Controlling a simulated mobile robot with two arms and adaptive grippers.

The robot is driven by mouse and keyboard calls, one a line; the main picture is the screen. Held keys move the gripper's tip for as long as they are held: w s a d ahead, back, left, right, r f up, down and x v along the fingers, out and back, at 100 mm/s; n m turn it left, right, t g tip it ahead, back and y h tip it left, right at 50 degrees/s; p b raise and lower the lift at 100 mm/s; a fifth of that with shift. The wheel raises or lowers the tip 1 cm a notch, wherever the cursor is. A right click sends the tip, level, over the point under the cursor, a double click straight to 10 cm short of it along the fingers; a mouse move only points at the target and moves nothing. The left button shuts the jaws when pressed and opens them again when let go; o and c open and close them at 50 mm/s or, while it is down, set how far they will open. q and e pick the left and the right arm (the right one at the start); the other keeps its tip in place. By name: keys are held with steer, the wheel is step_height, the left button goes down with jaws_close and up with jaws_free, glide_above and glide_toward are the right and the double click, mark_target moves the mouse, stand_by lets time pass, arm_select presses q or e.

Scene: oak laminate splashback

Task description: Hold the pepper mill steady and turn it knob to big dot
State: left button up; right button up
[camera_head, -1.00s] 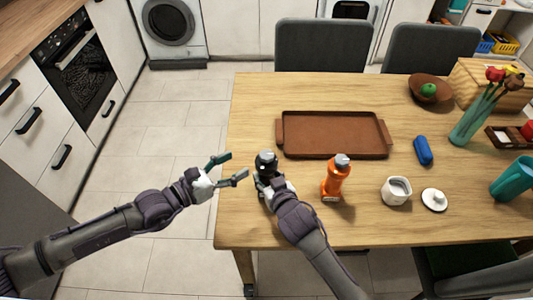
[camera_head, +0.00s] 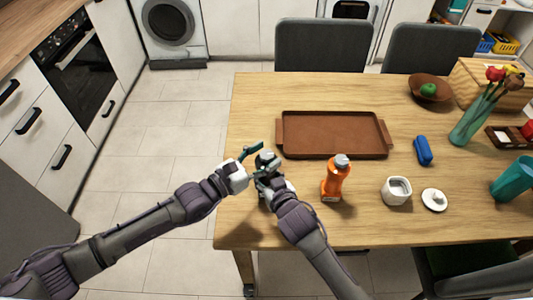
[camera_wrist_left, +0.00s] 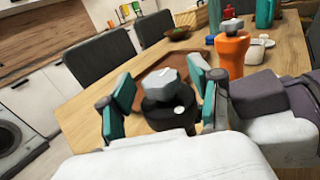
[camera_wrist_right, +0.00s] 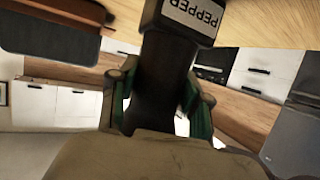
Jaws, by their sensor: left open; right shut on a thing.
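The pepper mill stands at the table's front left edge, its dark body (camera_wrist_right: 165,75) and PEPPER label (camera_wrist_right: 194,12) seen in the right wrist view. Its grey faceted knob (camera_wrist_left: 160,90) carries a pale line on top, above a black collar (camera_wrist_left: 165,115) with a white dot (camera_wrist_left: 179,110) on the near side. My right gripper (camera_wrist_right: 158,105) is shut on the mill body. My left gripper (camera_wrist_left: 163,92) is open, with teal fingers on either side of the knob; I cannot tell if they touch it. In the head view my arms mostly hide the mill (camera_head: 267,160).
An orange bottle (camera_head: 335,180) stands close to the right of the mill. A brown tray (camera_head: 335,113) lies behind. A white pot (camera_head: 396,191) and its lid (camera_head: 434,200) are further right, with a blue object (camera_head: 423,150) beyond. The floor left of the table is clear.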

arm_select(q)
steer(key=shift+w+d, duration=0.2)
steer(key=shift+d, duration=0.05)
steer(key=c, duration=1.2)
steer(key=shift+d, duration=0.1)
